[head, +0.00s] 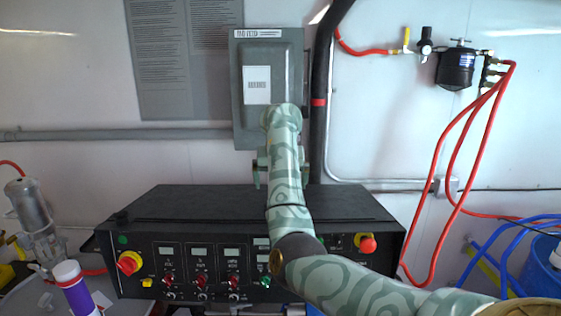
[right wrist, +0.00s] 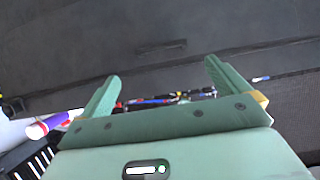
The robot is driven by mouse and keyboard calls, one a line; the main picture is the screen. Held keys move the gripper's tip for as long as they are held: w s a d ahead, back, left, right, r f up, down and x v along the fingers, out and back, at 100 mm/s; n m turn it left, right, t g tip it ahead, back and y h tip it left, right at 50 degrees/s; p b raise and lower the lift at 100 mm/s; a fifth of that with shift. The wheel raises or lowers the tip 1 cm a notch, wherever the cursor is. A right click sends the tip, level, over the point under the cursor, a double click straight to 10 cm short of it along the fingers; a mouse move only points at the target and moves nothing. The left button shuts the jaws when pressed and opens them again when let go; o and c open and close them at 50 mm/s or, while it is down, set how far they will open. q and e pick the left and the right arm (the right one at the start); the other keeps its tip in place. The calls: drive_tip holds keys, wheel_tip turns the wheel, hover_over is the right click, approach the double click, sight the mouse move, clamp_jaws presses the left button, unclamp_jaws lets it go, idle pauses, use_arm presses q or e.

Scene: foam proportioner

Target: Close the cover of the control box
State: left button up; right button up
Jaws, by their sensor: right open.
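A grey metal box (head: 268,50) with a white label hangs on the back wall in the head view. Its front cover looks flat against it, though my arm hides the lower right part. A black control console (head: 160,205) with knobs and small displays stands below it. My right arm reaches up in front of both, and its hand is mostly hidden behind the arm. In the right wrist view my right gripper (right wrist: 162,70) is open, with nothing between its fingers. A broad dark surface (right wrist: 150,35) fills the view beyond the fingertips. My left gripper is not in view.
A thick black pipe (head: 319,110) runs beside the grey box. Red hoses (head: 440,170) hang at the right, and blue hoses (head: 490,245) lie around a blue bucket (head: 543,268). A purple and white tube (head: 75,288) stands at the lower left.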

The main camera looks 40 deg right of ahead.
drive_tip(key=p+v, duration=0.1)
drive_tip(key=v, duration=0.7)
drive_tip(key=shift+r, duration=0.1)
